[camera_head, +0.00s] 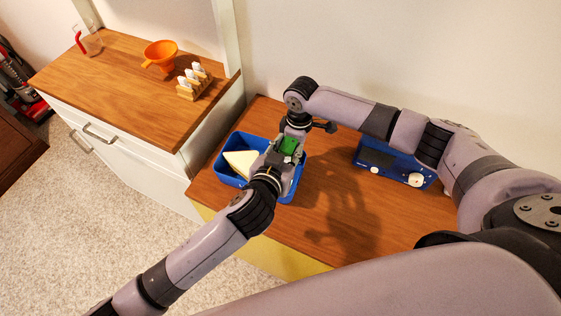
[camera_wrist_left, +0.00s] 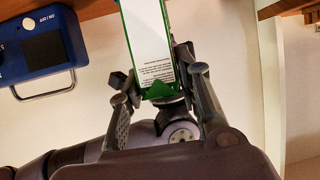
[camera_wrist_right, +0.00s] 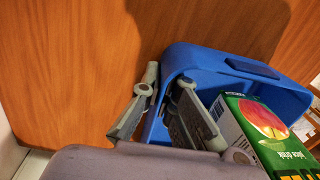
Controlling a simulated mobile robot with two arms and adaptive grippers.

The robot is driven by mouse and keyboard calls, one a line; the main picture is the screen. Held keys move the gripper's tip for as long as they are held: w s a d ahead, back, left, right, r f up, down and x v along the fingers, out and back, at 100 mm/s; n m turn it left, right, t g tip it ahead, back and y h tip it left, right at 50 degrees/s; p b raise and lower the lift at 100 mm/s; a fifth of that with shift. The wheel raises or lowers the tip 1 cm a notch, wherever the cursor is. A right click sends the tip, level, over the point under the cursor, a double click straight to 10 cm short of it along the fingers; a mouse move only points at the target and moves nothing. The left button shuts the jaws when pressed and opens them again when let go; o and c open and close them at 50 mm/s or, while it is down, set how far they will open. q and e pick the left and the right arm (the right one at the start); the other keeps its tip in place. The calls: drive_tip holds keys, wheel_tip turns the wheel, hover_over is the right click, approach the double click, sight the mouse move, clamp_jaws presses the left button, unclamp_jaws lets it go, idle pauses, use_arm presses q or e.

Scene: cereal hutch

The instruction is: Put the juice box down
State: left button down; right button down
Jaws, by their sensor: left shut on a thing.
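The juice box (camera_head: 289,146) is green, with a white text panel in the left wrist view (camera_wrist_left: 150,45) and an apple picture in the right wrist view (camera_wrist_right: 265,128). My left gripper (camera_head: 279,153) is shut on it, one finger on each side. The box is over or inside the blue lunch box (camera_head: 229,178); whether its base touches the floor is hidden. A white triangular sandwich (camera_head: 239,161) lies in the lunch box. My right gripper (camera_wrist_right: 168,78) is open, its fingertips by the lunch box rim, apparently one on each side of the wall.
A blue appliance (camera_head: 397,170) with a white knob stands on the wooden counter right of the lunch box. The counter (camera_head: 325,235) in front is clear. On the left counter are an orange funnel (camera_head: 160,54), a wooden rack (camera_head: 196,84) and a glass jug (camera_head: 90,41).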

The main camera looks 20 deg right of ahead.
use_arm(q)
drive_tip(key=shift+f, duration=2.55)
drive_tip(key=shift+f, duration=0.2)
drive_tip(key=c, duration=1.2)
unclamp_jaws()
drive_tip(key=shift+r, duration=0.2)
drive_tip(key=v, duration=1.2)
